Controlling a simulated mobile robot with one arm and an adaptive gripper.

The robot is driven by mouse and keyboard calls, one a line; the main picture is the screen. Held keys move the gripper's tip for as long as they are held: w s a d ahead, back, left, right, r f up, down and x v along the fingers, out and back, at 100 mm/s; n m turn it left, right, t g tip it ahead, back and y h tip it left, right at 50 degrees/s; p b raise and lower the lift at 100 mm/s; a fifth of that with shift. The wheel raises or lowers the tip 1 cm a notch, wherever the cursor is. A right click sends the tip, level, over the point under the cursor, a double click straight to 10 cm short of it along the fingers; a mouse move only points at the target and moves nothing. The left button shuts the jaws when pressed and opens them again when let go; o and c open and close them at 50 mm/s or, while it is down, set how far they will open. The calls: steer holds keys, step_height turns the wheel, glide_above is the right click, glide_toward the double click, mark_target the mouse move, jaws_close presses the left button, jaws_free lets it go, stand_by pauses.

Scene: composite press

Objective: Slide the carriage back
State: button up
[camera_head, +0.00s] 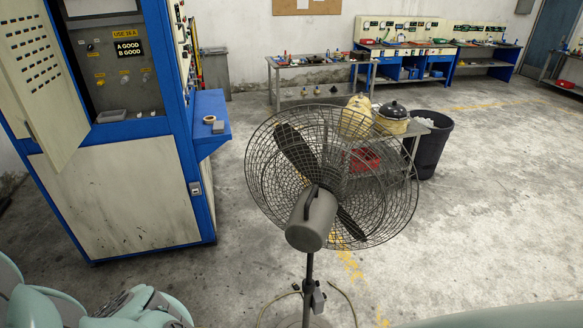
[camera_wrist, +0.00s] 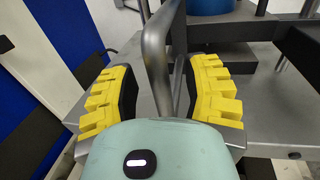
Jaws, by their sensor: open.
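My gripper (camera_wrist: 161,72) is open in the wrist view, with one yellow padded finger on each side of a bent grey metal bar (camera_wrist: 157,42). The bar looks like a handle and stands between the fingers. A gap shows on its left, and a narrower one on its right. A flat grey metal plate (camera_wrist: 262,118) lies behind and beside the fingers; it may be part of the carriage, but I cannot tell for sure. The lower end of the bar is hidden behind my wrist. I cannot make out the carriage in the head view.
In the wrist view, a blue round part (camera_wrist: 208,6) and dark press parts stand behind the bar. A blue and white panel (camera_wrist: 38,60) is at left. In the head view, a control cabinet (camera_head: 125,190) stands left and a caged fan (camera_head: 330,175) in the middle.

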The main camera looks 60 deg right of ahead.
steer(key=shift+o, duration=0.2)
jaws_close()
stand_by(0.3)
